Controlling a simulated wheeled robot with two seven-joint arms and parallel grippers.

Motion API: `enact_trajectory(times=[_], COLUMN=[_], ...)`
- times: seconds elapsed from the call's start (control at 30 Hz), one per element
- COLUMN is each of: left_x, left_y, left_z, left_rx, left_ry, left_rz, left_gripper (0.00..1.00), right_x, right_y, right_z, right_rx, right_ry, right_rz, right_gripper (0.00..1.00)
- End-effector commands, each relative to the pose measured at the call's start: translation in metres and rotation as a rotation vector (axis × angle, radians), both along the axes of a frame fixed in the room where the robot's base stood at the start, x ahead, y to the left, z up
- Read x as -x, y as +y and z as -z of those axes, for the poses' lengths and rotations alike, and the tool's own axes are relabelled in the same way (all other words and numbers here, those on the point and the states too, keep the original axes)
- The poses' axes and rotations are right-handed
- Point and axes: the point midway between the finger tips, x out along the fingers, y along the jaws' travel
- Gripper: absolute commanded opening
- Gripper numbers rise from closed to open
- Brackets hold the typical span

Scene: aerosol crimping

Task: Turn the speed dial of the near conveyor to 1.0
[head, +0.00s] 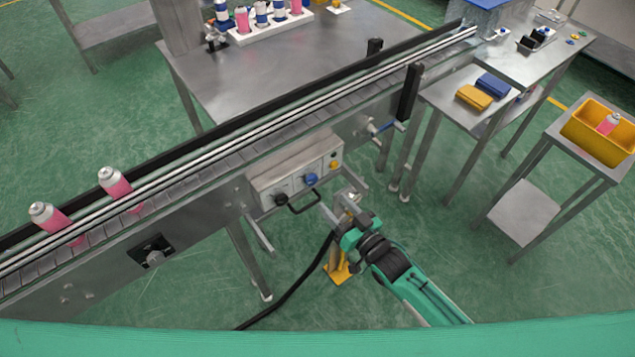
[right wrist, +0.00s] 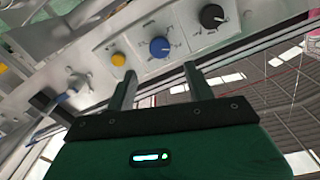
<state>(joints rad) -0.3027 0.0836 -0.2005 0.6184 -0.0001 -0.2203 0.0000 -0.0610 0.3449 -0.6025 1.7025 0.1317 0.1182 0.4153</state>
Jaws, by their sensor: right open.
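The near conveyor (head: 190,208) crosses the head view diagonally. Its control box (head: 285,178) carries a black dial (head: 281,199), a blue dial (head: 311,180) and a yellow knob (head: 334,165). In the right wrist view the black dial (right wrist: 212,17), blue dial (right wrist: 159,47) and yellow knob (right wrist: 118,59) face the camera. The scale figures are too small to read. My right gripper (head: 337,208) is open and empty in front of the box. In the wrist view its fingertips (right wrist: 160,70) lie either side of the blue dial's line, apparently short of it. My left gripper is not in view.
Two pink cans with white tops (head: 115,182) (head: 48,216) stand on the belt. Another black knob (head: 154,257) is on the conveyor's side. A yellow bin (head: 575,140) stands on a side table at right.

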Motion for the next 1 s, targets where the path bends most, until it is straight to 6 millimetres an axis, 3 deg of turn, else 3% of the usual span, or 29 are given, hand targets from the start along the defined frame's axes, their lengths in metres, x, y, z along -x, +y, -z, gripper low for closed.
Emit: enact_trajectory(times=[0.2,0.4,0.87,1.0], left_x=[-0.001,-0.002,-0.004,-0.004], left_y=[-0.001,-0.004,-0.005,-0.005], left_z=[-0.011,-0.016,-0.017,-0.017], left_rx=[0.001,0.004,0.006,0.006], left_ry=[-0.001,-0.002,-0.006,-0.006], left_rz=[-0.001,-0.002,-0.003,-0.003], left_gripper=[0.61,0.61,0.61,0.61], right_x=[-0.036,-0.058,-0.068,-0.068], right_y=[0.026,0.043,0.049,0.049], right_z=[-0.002,-0.001,0.001,0.001], right_rx=[0.0,0.0,0.001,0.001], right_ry=[-0.001,0.0,0.001,0.001], right_rz=[0.0,0.0,0.0,0.001], right_gripper=[0.54,0.54,0.54,0.28])
